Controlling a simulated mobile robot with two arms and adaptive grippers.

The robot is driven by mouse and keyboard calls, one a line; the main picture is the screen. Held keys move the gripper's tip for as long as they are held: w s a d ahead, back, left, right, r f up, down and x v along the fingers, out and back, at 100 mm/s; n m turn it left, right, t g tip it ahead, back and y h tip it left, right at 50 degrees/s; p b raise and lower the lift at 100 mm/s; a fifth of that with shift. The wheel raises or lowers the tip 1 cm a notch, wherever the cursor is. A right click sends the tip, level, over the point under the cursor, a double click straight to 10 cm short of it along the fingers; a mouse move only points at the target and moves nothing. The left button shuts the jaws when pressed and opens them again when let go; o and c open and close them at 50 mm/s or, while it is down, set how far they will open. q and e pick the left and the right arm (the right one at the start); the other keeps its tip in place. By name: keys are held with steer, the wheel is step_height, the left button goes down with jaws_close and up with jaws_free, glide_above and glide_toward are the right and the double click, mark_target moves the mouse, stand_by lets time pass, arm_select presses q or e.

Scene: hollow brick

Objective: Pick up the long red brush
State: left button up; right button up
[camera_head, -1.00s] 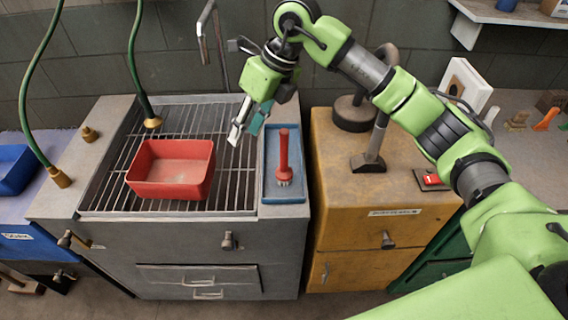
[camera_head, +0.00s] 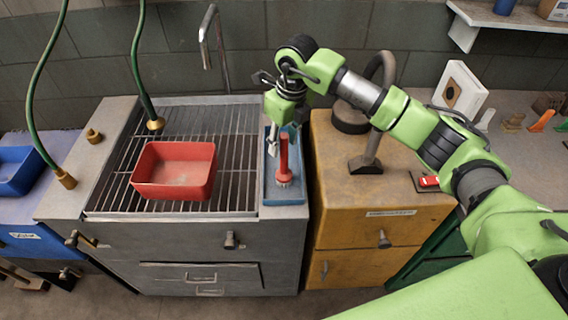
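The long red brush (camera_head: 284,160) stands upright in a narrow blue tray (camera_head: 284,198), handle up and head at the bottom. My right gripper (camera_head: 285,142) points down at the brush's upper end from above. It looks open. One pale finger shows on the left side of the handle, apart from it. The other finger is partly hidden behind the handle and the gripper body, so I cannot tell whether it touches. My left gripper is out of view.
A red bin (camera_head: 173,190) sits on the metal rack (camera_head: 235,185) left of the tray. A yellow cabinet (camera_head: 375,235) with a dark stand (camera_head: 368,163) is to the right. Green hoses (camera_head: 140,70) hang at the left, and a metal pipe (camera_head: 221,45) rises behind the rack.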

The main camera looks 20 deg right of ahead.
mark_target(282, 151)
step_height(282, 151, down, 3)
steer(key=shift+s+a+f+p, duration=0.15)
steer(key=shift+p, duration=0.8)
steer(key=shift+f, duration=0.5)
jaws_close()
steer(key=shift+r, duration=0.1)
steer(key=shift+r+b, duration=0.3)
steer(key=shift+b, duration=0.15)
steer(key=shift+w+r+b, duration=0.2)
steer(key=shift+r+b, duration=0.8)
steer(key=shift+b, duration=0.1)
steer(key=s+a+r+b, duration=0.5)
steer(key=s+a+r, duration=0.2)
steer(key=s+r, duration=0.3)
steer(key=shift+s+a+r+b, duration=0.2)
steer(key=shift+s+b, duration=0.1)
steer(key=shift+s, duration=0.8)
